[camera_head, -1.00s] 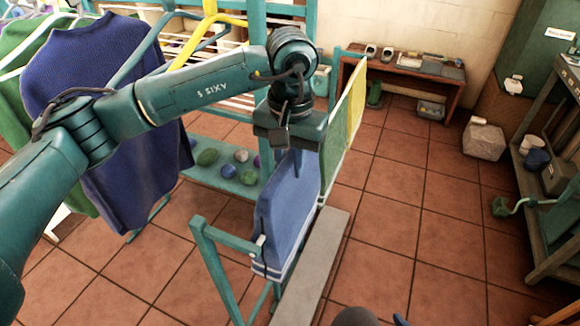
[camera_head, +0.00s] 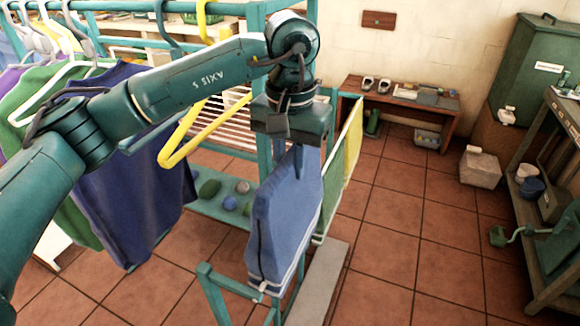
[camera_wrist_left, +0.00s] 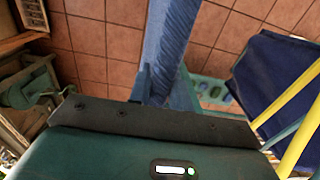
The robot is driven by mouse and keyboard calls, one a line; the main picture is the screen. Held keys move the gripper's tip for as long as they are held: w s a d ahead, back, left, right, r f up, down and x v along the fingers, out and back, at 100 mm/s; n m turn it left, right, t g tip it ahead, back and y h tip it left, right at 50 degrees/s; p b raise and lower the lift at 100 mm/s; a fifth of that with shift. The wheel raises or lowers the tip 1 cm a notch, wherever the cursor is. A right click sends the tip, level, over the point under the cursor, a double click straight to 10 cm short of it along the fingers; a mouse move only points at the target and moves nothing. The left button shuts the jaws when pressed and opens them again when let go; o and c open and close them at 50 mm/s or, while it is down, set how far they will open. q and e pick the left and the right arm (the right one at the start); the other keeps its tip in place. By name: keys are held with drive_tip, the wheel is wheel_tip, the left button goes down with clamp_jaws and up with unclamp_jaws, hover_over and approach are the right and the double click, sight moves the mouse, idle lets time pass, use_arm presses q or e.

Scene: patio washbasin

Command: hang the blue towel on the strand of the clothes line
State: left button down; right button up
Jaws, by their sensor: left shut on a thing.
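The blue towel (camera_head: 283,225) hangs folded below my left gripper (camera_head: 298,155), with pale stripes near its lower edge. The gripper is shut on its upper edge; in the left wrist view the towel (camera_wrist_left: 172,40) runs away from the finger. The clothes line frame is teal, with a near post (camera_head: 215,295) at lower left of the towel. A green towel (camera_head: 332,190) and a yellow towel (camera_head: 354,138) hang in line behind the blue one. The strand beside the blue towel is too thin or hidden to make out, so I cannot tell whether they touch. My right gripper is out of view.
A clothes rack at left holds a dark blue sweater (camera_head: 130,195) and a yellow hanger (camera_head: 185,135). A grey plank (camera_head: 318,285) lies beside the towels. A wooden table (camera_head: 400,98) stands at the back, a workbench (camera_head: 555,190) at right.

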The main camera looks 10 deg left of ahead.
use_arm(q)
drive_tip(key=shift+r+p, duration=0.9)
drive_tip(key=shift+r, duration=3.4)
drive_tip(key=s+d+r, duration=0.1)
drive_tip(key=s+d, duration=0.2)
drive_tip(key=d, duration=1.3)
drive_tip(key=shift+d, duration=0.35)
drive_tip(key=shift+s, duration=0.15)
